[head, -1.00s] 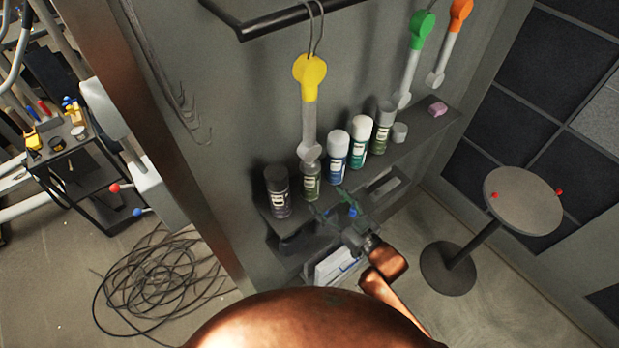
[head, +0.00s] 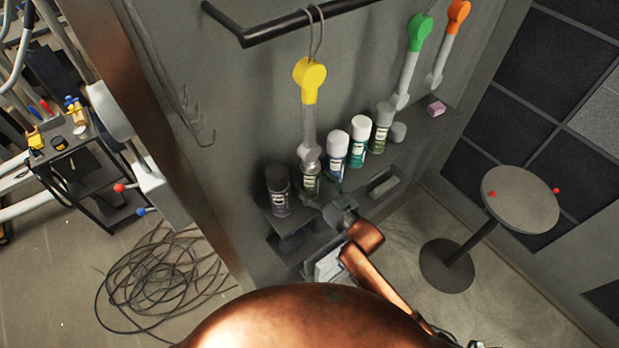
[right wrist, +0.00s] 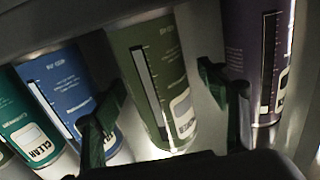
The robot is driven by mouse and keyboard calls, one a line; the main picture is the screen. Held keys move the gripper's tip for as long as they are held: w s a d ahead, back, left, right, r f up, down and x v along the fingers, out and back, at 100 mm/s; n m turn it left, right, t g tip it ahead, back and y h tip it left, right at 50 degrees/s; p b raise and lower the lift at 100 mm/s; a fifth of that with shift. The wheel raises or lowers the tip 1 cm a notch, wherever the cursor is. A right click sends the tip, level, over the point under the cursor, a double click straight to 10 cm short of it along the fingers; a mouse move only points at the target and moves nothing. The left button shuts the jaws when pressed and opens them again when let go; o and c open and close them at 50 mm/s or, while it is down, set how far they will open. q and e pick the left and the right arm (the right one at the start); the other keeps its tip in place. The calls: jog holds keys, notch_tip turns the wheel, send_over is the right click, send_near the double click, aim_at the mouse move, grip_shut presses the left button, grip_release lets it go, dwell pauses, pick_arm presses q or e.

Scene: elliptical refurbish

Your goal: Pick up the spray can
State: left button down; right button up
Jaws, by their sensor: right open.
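Several spray cans stand in a row on a grey shelf. The olive-green spray can (head: 311,181) is second from the left, below a yellow-topped hanging tool; it also shows in the right wrist view (right wrist: 152,75). My right gripper (head: 322,203) is open at the front of this can, with the can partly hidden behind it. In the right wrist view its two dark green fingers (right wrist: 165,105) appear on either side of the olive-green can, with nothing clearly gripped. My left gripper is not in view.
A dark purple can (head: 278,192) stands close on the left; a blue-labelled can (head: 335,157) and a teal-labelled can (head: 358,143) stand on the right. The yellow-topped tool (head: 309,85) hangs just above. A round table (head: 520,200) stands at the right.

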jog(key=shift+c, duration=0.7)
jog(key=c, duration=1.3)
jog(key=shift+r, duration=0.2)
